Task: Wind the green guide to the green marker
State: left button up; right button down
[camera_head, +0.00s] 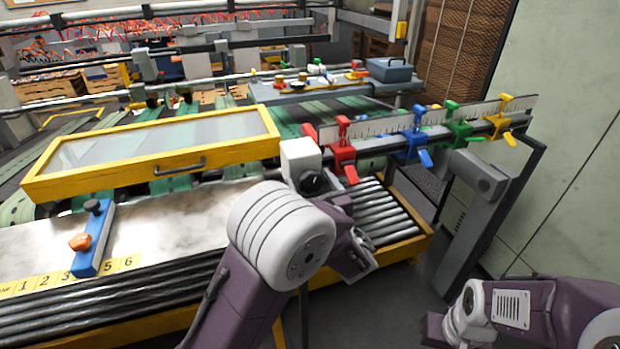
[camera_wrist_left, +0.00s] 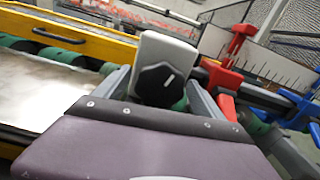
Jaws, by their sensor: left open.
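The green guide (camera_head: 459,131) sits on the ruled rail at the right, between the blue and yellow guides. Green parts show above it near the ruler, but I cannot make out a separate green marker. A white box with a black knob (camera_head: 311,181) stands at the rail's left end. In the left wrist view the black knob (camera_wrist_left: 155,84) faces me, with a white line pointing up and right. My left gripper (camera_wrist_left: 160,98) is open, its fingers on either side of the knob; I cannot tell if they touch it. My right gripper (camera_head: 437,328) is low at the right, away from the rail.
The red guide (camera_head: 342,154), blue guide (camera_head: 413,143) and yellow guide (camera_head: 497,124) share the rail. A yellow-framed clear cover (camera_head: 150,183) lies left of the knob. Rollers (camera_head: 385,222) lie below the rail.

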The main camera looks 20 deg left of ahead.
pick_arm(q)
jog(key=shift+r, duration=0.1)
jog(key=c, duration=1.4)
jog(key=shift+o, duration=0.2)
jog(key=shift+f+n+b, duration=0.3)
jog(key=shift+b, duration=0.5)
jog(key=n+b, duration=1.1)
jog(key=b, duration=0.8)
jog(key=shift+f, duration=0.15)
jog(key=shift+r+n+b, duration=0.25)
jog(key=shift+n+b, duration=1.05)
jog(key=shift+b, duration=0.25)
